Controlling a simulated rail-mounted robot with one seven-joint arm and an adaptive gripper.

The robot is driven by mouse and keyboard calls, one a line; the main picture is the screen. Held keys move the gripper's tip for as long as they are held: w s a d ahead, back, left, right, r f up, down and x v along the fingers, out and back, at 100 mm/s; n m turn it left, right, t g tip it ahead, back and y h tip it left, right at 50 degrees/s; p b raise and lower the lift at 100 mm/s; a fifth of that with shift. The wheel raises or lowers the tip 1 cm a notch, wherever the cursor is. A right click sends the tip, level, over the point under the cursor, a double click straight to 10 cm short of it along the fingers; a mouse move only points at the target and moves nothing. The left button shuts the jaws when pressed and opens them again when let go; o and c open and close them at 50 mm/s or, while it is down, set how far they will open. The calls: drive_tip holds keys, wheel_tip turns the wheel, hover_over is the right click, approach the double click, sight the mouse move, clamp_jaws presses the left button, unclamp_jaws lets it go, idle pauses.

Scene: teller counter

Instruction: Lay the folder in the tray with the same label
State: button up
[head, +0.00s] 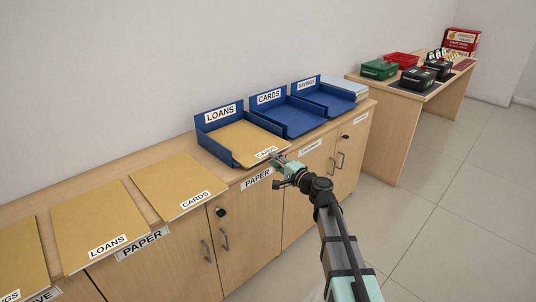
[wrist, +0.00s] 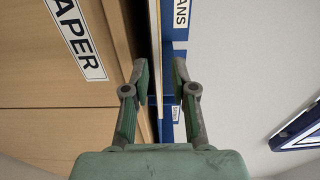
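A tan folder labelled CARDS (head: 246,138) lies in or just over the blue LOANS tray (head: 213,148), its labelled front edge sticking out toward me. I cannot tell whether it touches the tray floor. My gripper (head: 275,157) is at that front edge. In the wrist view, the fingers (wrist: 160,75) stand apart on either side of the folder's thin edge (wrist: 155,40), with a visible gap on the right side. The blue CARDS tray (head: 302,118) is just right of the LOANS tray and looks empty. The SAVINGS tray (head: 330,99) is beyond it.
More tan folders lie on the counter at left: another labelled CARDS (head: 178,182), one labelled LOANS (head: 98,220) and one cut off by the frame (head: 20,258). A pale stack (head: 345,88) is beside the SAVINGS tray. A separate desk (head: 408,88) with boxes stands at back right.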

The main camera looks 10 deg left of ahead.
sight(268, 156)
drive_tip(key=shift+b+x, duration=0.8)
drive_tip(key=shift+x, duration=0.95)
drive_tip(key=shift+c, duration=0.3)
clamp_jaws()
drive_tip(key=shift+r+p, duration=0.75)
drive_tip(key=shift+r, duration=0.6)
drive_tip(key=shift+f, duration=0.1)
drive_tip(key=s+d+r, duration=0.5)
drive_tip(key=s+d, duration=0.5)
drive_tip(key=shift+p, duration=0.45)
